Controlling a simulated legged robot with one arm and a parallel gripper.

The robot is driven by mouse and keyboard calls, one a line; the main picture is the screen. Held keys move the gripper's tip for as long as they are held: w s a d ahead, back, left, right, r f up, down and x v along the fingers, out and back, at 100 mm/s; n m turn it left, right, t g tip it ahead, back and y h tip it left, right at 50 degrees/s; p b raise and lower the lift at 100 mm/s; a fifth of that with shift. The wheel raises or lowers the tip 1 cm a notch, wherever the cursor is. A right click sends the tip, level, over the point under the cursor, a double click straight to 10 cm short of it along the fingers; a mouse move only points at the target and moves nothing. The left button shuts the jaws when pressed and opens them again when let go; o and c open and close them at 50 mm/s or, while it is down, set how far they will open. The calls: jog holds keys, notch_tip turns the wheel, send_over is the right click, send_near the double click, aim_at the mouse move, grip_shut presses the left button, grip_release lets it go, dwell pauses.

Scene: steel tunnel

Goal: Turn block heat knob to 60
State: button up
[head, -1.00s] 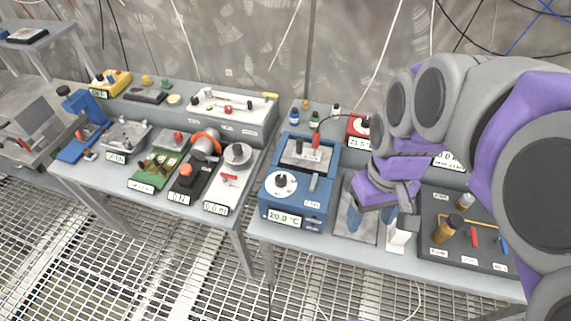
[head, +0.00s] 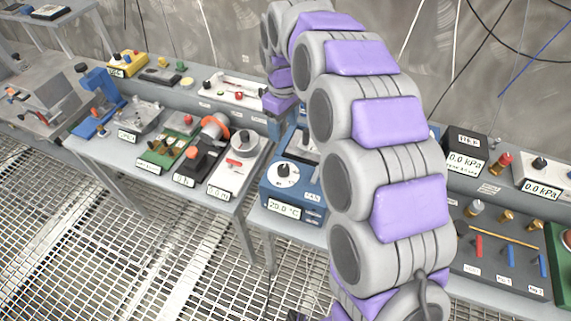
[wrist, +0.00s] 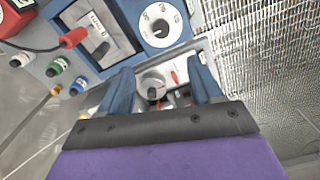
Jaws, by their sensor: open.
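The blue block heater (head: 268,192) stands on the table, partly behind my arm in the head view. Its white dial with a dark knob (head: 283,175) faces up, and its display (head: 284,209) reads 20.0 °C. In the wrist view the white dial (wrist: 160,26) is at the top, beyond my fingertips. My gripper (wrist: 162,75) is open, its two blue fingers spread and empty. Between them, farther off, shows a pale instrument with a round knob (wrist: 153,86) and a red lever.
Left of the heater stand the white instrument with a red lever (head: 233,174), a device with an orange ring (head: 214,126) and a green board (head: 165,150).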

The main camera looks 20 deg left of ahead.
aim_at(282, 167)
jog(key=f+b, duration=0.1)
jog(key=f, duration=0.5)
jog(key=f+b, duration=0.1)
jog(key=f, duration=0.4)
jog(key=f+b, duration=0.1)
jog(key=f, duration=0.5)
jog(key=shift+a+f, duration=0.35)
jog(key=shift+d+r, duration=0.1)
jog(key=shift+d, duration=0.05)
jog(key=shift+c, duration=0.4)
jog(key=c, duration=1)
